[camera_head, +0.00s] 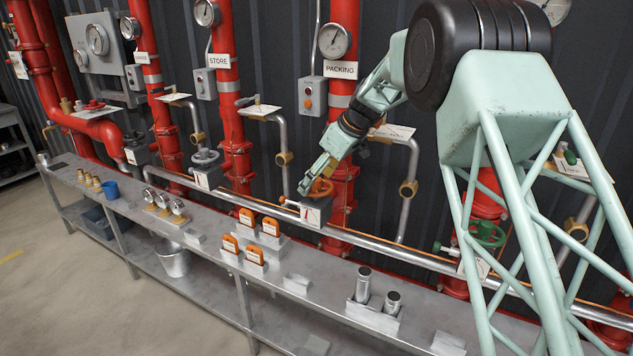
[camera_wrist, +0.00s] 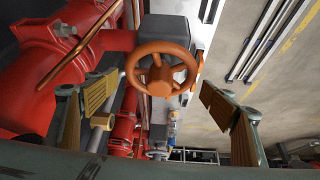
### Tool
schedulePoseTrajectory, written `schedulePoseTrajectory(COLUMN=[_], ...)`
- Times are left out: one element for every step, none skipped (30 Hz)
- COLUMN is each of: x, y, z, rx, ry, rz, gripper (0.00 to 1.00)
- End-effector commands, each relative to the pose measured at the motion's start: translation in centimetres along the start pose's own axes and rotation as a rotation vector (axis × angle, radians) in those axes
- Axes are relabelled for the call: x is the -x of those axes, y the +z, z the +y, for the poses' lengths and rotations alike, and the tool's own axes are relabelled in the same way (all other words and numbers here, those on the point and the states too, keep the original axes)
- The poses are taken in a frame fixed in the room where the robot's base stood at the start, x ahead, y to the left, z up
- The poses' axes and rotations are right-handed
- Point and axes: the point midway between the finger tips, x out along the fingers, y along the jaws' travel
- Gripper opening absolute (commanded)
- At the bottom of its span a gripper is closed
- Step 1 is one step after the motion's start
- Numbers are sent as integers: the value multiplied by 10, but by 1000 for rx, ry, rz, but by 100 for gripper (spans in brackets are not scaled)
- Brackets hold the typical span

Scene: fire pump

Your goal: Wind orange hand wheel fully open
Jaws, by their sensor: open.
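The orange hand wheel (camera_head: 322,187) sits on its valve at the PACKING pipe, just behind the bench, in the head view. It also shows whole in the wrist view (camera_wrist: 160,86), as a ring with spokes and a round hub, a little above the picture's centre. My gripper (camera_head: 308,186) reaches down to the wheel from the upper right and partly overlaps it in the head view. In the wrist view my gripper (camera_wrist: 160,112) has its two ribbed fingers spread wide, left and right of the wheel. Nothing is between the fingertips, and they appear clear of the rim.
A red pipe (camera_wrist: 40,75) and a copper-coloured rod (camera_wrist: 80,47) lie close on the left in the wrist view. The steel bench (camera_head: 215,213) runs below the wheel, holding orange blocks (camera_head: 247,216) and metal cylinders (camera_head: 363,284). A handrail (camera_head: 400,254) runs along its back.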

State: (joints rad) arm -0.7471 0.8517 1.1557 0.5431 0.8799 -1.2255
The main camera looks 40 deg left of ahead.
Motion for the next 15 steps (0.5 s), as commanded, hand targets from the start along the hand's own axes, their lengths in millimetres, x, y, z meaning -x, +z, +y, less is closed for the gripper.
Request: schedulePoseTrajectory(x=[0,0,0,0,0,0,0,1,0,0,0,0,0,0,0], y=[0,0,0,0,0,0,-1,-1,-1,-1,-1,-1,-1,-1,-1], z=[0,0,-1,-1,-1,-1,-2,-2,-2,-2,-2,-2,-1,-2,-2], rx=[-5,-10,-18,-27,-38,-54,-68,-81,-101,-115,-128,-147,-159,-173,-192], ry=[3,6,11,16,22,32,39,48,58,66,74,84,92,100,109], rz=[0,0,-1,-1,-1,-1,-1,0,0,-1,-1,-2,-2,-2,-1], gripper=[76,76,76,76,76,76,76,76,76,76,76,76,76,76,76])
